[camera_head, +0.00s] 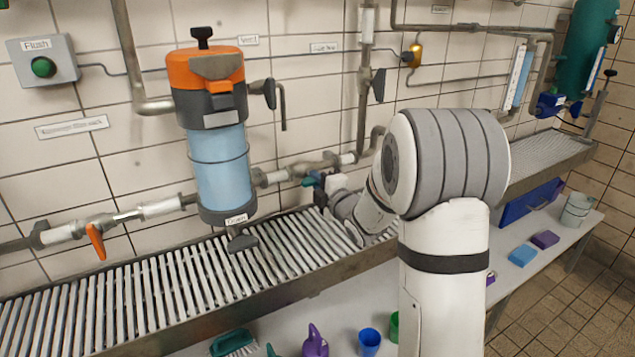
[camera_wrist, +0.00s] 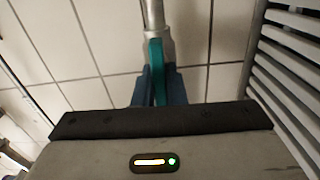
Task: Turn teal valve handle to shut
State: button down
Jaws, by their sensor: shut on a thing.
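The teal valve handle (camera_head: 309,181) is on the horizontal pipe to the right of the orange and blue filter housing. Only a small part of it shows in the head view, beside my gripper (camera_head: 321,184). In the wrist view the teal handle (camera_wrist: 156,62) runs down from a metal pipe fitting (camera_wrist: 155,22) into my gripper (camera_wrist: 159,80). The blue fingers stand on both sides of the handle and are shut on it. The handle's lower end is hidden behind the gripper body. The exact angle of the handle to its pipe is hard to tell.
The filter housing (camera_head: 220,165) hangs left of my gripper. A slatted metal rack (camera_head: 130,295) runs below the pipe, and its slats show close at the right in the wrist view (camera_wrist: 290,60). An orange valve handle (camera_head: 96,241) is on the pipe further left.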

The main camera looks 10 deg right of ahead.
jog(key=shift+f, duration=0.1)
jog(key=m+b, duration=0.2)
jog(key=m, duration=0.8)
jog(key=shift+m+b, duration=0.4)
jog(key=m, duration=0.4)
jog(key=shift+p, duration=0.35)
jog(key=shift+m+p, duration=0.3)
jog(key=shift+m, duration=1.1)
jog(key=c, duration=1.5)
grip_release()
